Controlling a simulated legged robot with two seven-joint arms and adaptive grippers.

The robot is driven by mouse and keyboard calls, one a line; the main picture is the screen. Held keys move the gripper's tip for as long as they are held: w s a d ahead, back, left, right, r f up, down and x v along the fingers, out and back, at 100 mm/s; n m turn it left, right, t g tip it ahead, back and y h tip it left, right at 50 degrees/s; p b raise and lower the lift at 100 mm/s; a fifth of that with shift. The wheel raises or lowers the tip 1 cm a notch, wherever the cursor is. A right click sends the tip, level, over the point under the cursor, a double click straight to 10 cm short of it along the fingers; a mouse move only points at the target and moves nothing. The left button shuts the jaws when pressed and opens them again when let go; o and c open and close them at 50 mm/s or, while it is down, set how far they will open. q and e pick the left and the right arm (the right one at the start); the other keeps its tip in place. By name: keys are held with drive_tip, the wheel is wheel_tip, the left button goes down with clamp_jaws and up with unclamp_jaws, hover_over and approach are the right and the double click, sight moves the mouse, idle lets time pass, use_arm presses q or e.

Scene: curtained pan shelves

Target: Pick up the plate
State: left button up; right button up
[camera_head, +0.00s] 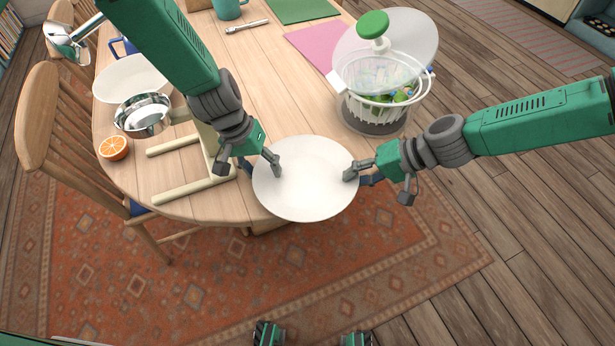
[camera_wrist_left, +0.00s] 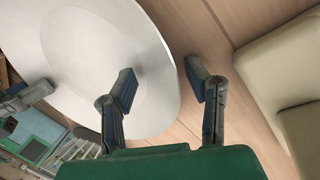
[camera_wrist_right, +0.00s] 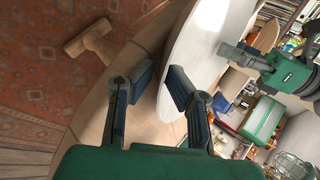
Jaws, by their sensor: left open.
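The white round plate (camera_head: 305,178) is at the near edge of the wooden table and extends past that edge in the head view. I cannot tell whether it rests on the table. My left gripper (camera_head: 262,170) is open at the plate's left rim; in the left wrist view (camera_wrist_left: 160,85) one finger is over the plate (camera_wrist_left: 85,50) and the other outside its rim. My right gripper (camera_head: 357,178) is at the right rim. In the right wrist view its fingers (camera_wrist_right: 160,80) are apart, one overlapping the plate (camera_wrist_right: 215,50), the other outside the rim.
A cream wooden rack (camera_head: 190,185), a metal bowl (camera_head: 143,122), an orange half (camera_head: 113,148) and another plate (camera_head: 130,78) are on the left. The table middle (camera_head: 285,90) is clear.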

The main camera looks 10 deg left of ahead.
use_arm(q)
drive_tip(key=shift+a, duration=0.1)
drive_tip(key=c, duration=0.6)
use_arm(e)
drive_tip(key=shift+a, duration=0.1)
clamp_jaws()
use_arm(q)
drive_tip(key=shift+a, duration=0.2)
clamp_jaws()
